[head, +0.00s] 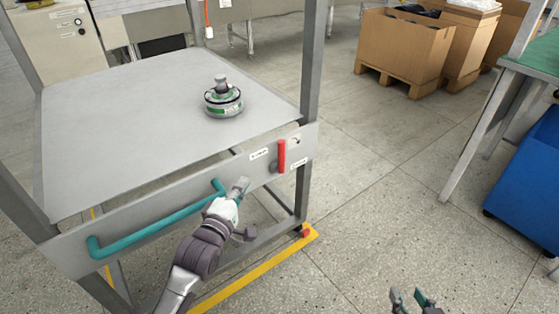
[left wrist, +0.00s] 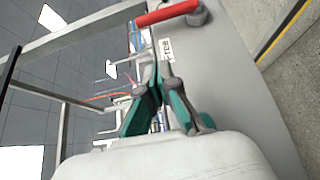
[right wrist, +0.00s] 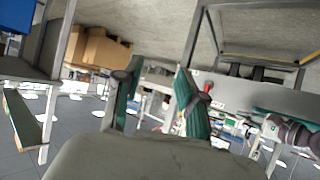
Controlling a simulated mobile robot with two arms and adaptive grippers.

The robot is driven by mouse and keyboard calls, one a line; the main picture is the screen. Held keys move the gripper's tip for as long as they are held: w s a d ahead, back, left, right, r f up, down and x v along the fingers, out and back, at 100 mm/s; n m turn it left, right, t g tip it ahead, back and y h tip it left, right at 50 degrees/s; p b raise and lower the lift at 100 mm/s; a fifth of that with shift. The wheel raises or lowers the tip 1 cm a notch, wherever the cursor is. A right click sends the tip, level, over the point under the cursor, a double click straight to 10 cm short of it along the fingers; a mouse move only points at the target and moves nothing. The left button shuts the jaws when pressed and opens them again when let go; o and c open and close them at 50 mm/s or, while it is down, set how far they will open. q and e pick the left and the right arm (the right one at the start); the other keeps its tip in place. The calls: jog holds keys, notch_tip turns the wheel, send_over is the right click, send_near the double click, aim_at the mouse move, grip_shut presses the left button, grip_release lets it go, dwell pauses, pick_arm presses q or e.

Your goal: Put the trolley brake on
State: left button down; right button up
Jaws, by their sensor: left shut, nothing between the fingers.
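The trolley (head: 120,115) is a grey metal frame with a flat top and a front panel. A red brake lever (head: 281,155) stands upright on the right of that panel, between two small labels. In the left wrist view the red lever (left wrist: 166,14) shows at the top, ahead of the fingers. My left gripper (head: 240,186) is in front of the panel, left of and below the lever, apart from it. Its fingers (left wrist: 160,75) are shut and empty. My right gripper (head: 412,298) is low at the bottom right of the head view, away from the trolley, open and empty.
A teal handle bar (head: 150,222) runs along the panel, close to my left gripper. A round hub motor (head: 223,98) sits on the trolley top. Yellow floor tape (head: 262,268) runs beneath the trolley. Cardboard boxes (head: 402,48) and a blue bin (head: 530,180) stand to the right, with clear floor between.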

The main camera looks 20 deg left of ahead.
jog(key=shift+r, duration=0.1)
pick_arm(q)
jog(key=b, duration=0.2)
send_near(280, 157)
jog(key=w+a+r, duration=0.2)
jog(key=a, duration=0.2)
jog(key=w, duration=0.1)
jog(key=w+b, duration=0.1)
jog(key=w, duration=0.1)
jog(key=shift+w+f, duration=0.1)
jog(key=shift+f, duration=0.15)
jog(key=w+d, duration=0.1)
jog(key=w+d+b, duration=0.1)
jog(key=d, duration=0.1)
jog(key=shift+w, duration=0.1)
pick_arm(e)
jog(key=a+r+t+y, duration=0.1)
jog(key=r+t+y, duration=0.1)
jog(key=r+t, duration=0.3)
jog(key=w+a+r+t+y, duration=0.1)
jog(key=a+r+t+y, duration=0.1)
jog(key=r+t, duration=0.4)
notch_tip(280, 157, up, 6)
jog(key=shift+w+f+n, duration=0.1)
jog(key=shift+w+n, duration=0.15)
jog(key=shift+n, duration=0.05)
pick_arm(q)
jog(key=shift+r, duration=0.1)
